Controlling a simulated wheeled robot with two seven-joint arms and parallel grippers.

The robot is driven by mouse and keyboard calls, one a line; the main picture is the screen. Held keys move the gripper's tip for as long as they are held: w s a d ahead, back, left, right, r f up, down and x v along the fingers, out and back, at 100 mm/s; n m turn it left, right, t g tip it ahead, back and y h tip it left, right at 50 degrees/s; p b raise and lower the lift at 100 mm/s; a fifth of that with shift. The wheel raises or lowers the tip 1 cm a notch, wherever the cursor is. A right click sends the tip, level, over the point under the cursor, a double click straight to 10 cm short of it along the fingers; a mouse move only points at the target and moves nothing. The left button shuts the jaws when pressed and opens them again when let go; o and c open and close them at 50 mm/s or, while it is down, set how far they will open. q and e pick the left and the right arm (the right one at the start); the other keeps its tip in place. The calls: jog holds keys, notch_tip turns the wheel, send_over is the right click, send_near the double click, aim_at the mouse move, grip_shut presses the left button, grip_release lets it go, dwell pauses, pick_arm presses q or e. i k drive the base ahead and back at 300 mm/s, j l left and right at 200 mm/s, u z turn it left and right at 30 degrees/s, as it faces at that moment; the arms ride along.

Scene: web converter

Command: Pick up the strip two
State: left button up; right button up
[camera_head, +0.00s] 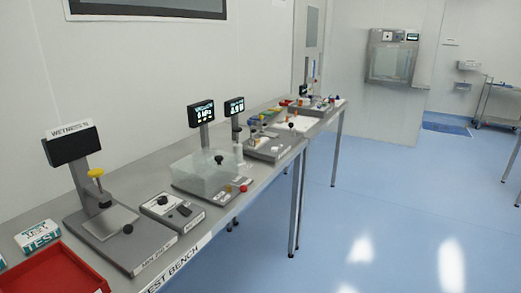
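I cannot make out strip two in the head view. No strip is clear enough to identify on the long grey test bench (135,174), which runs along the wall from the lower left towards the back. Neither of my grippers shows, so I cannot tell their state or where they are relative to the bench.
A red tray (55,274), cut off by the frame, and a TEST box (37,236) are at lower left. A wet-test stand (124,249), a clear box (203,173) and small displays (201,113) follow.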

aim_at(259, 140)
jog(key=i+u, duration=0.3)
jog(key=i+l+u, duration=0.25)
jog(key=u, duration=0.15)
jog(key=i+l+u, duration=0.15)
jog(key=l+u, duration=0.25)
